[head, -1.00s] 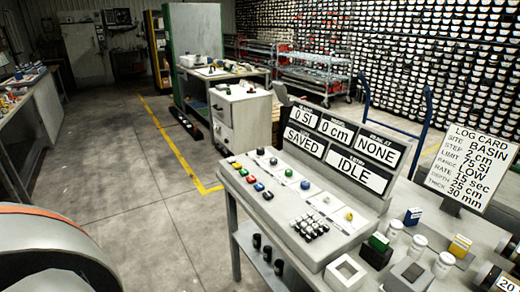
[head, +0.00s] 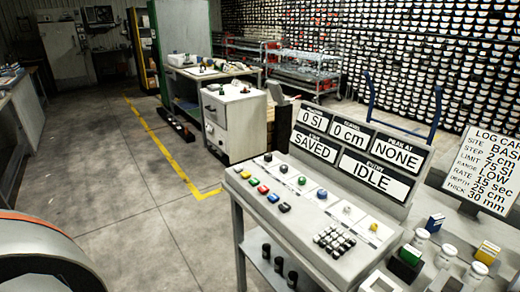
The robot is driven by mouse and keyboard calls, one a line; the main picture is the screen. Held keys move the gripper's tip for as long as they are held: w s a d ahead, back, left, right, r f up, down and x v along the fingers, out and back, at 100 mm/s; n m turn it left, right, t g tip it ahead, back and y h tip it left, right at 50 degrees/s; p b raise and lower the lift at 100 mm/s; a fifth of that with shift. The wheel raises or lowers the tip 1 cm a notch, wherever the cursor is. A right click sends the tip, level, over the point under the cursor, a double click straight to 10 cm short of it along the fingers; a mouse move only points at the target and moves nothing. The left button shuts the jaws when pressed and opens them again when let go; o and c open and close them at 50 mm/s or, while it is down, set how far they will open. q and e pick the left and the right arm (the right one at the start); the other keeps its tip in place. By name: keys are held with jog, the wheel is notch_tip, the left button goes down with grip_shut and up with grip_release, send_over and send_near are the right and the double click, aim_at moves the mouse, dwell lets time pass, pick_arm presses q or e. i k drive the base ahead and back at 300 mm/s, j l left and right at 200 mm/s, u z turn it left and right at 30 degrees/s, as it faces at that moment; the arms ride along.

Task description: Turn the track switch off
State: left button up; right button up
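A grey sloped control console (head: 300,205) stands at the centre right. The display board (head: 365,155) reads 0 SI, 0 cm, NONE, SAVED and IDLE. Neither gripper is in view.
A keypad (head: 335,239) is on the console's near part. A log card (head: 491,170) stands at right, above jars and coloured blocks. A white cabinet (head: 232,120) stands behind the console. The floor (head: 120,200) to its left is clear, with a yellow line.

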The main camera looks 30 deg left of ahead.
aim_at(268, 157)
jog(key=j+z, duration=0.3)
jog(key=j, duration=0.7)
jog(key=i+j+z, duration=0.1)
jog(key=j+z, duration=0.15)
jog(key=j, duration=0.5)
jog(key=j+z, duration=0.3)
jog(key=j, duration=0.4)
jog(key=j+z, duration=0.25)
jog(key=j, duration=0.5)
jog(key=k+j+z, duration=0.25)
jog(key=j, duration=0.45)
jog(key=i+j+z, duration=0.2)
jog(key=j, duration=0.3)
jog(key=j+z, duration=0.25)
jog(key=j, duration=0.2)
jog(key=k, duration=0.05)
